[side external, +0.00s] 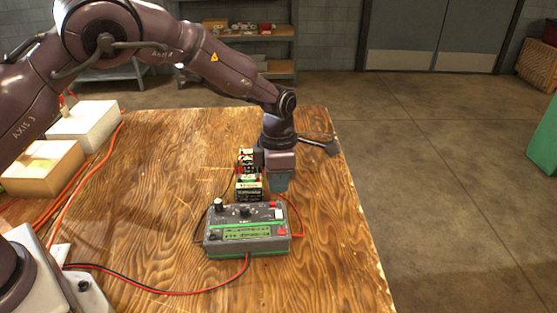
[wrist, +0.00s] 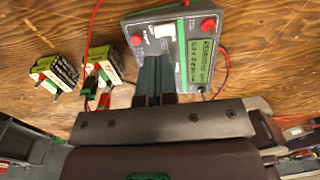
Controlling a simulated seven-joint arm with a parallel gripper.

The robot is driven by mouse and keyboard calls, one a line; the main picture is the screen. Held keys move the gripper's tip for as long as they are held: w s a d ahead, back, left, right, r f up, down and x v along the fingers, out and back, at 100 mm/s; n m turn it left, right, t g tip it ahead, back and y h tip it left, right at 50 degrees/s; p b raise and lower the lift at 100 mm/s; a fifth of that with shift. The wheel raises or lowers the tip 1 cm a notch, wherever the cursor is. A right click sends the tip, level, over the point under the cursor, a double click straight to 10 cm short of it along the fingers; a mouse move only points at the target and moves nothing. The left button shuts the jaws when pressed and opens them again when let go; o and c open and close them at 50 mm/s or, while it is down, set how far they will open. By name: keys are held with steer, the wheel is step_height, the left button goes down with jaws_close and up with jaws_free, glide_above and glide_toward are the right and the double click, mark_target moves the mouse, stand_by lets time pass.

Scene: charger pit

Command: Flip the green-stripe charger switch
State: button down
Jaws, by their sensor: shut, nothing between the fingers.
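The green-stripe charger (side external: 222,243) is a grey box with a green stripe, a display, knobs and a red button. It sits upright on the wooden table, and also shows in the wrist view (wrist: 178,18). A small white piece (side external: 279,213) that looks like a switch is at its right end; it also shows in the wrist view (wrist: 163,31). Which way it is set I cannot tell. My gripper (side external: 279,187) is shut and empty, pointing down behind the charger's right end. In the wrist view its fingertips (wrist: 154,60) overlap the charger's edge; contact is unclear.
Two battery packs (side external: 248,188) with wires stand behind the charger, close to my gripper's left. Red and black cables cross the table (side external: 150,220). White (side external: 85,125) and yellowish (side external: 40,165) boxes stand at the left. The table's right edge is near.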

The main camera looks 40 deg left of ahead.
mark_target(279, 218)
step_height(279, 218, down, 6)
steer(key=shift+s+d+r, duration=0.1)
steer(key=shift+d+r, duration=0.05)
stand_by(0.4)
steer(key=shift+f+g+h, duration=0.4)
steer(key=shift+f+h, duration=0.1)
steer(key=shift+f, duration=0.15)
steer(key=shift+s+d+r, duration=0.15)
steer(key=shift+s+d, duration=0.45)
step_height(279, 218, up, 15)
steer(key=w+a, duration=0.2)
steer(key=shift+w+a, duration=0.2)
steer(key=shift+w, duration=0.05)
